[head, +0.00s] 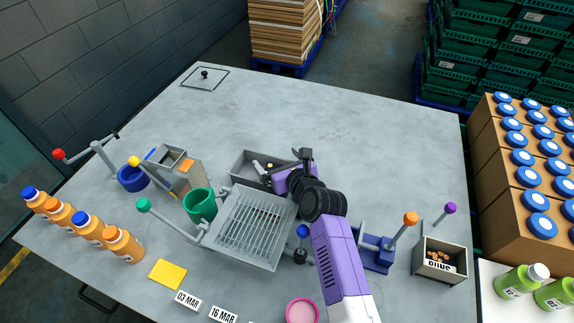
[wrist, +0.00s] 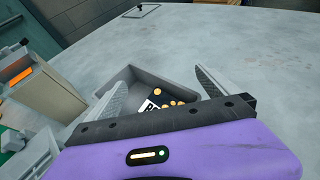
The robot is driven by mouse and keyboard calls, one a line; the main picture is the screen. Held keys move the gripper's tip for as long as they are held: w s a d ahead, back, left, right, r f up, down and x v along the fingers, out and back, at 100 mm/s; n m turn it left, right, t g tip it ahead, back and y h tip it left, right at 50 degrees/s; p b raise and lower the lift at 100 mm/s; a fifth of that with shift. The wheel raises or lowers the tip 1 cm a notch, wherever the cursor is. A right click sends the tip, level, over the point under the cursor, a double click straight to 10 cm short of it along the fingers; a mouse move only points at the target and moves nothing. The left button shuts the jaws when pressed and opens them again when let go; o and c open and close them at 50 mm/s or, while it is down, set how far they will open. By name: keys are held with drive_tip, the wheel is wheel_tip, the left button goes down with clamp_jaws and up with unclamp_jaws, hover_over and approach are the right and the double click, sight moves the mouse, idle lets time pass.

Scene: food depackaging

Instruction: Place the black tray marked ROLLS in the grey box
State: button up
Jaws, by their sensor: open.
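The grey box (head: 243,176) stands on the table behind the slatted grey rack, and it also shows in the wrist view (wrist: 133,79). A black tray (wrist: 146,88) with a white label and several small orange pieces lies inside this box. The label is partly hidden and I cannot read it as ROLLS. In the head view the tray is a small dark and white patch (head: 259,167), mostly covered by my arm. My gripper (wrist: 158,82) is open, its fingers apart on either side of the tray at the box; I see nothing held between them.
The slatted rack (head: 246,228), green cup (head: 199,206) and grey dispenser (head: 180,171) stand close by on the left. A blue lever stand (head: 375,252) and a labelled grey box with orange pieces (head: 438,262) are at right.

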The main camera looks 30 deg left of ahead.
drive_tip(key=v, duration=1.2)
drive_tip(key=shift+r, duration=0.4)
drive_tip(key=shift+w, duration=0.15)
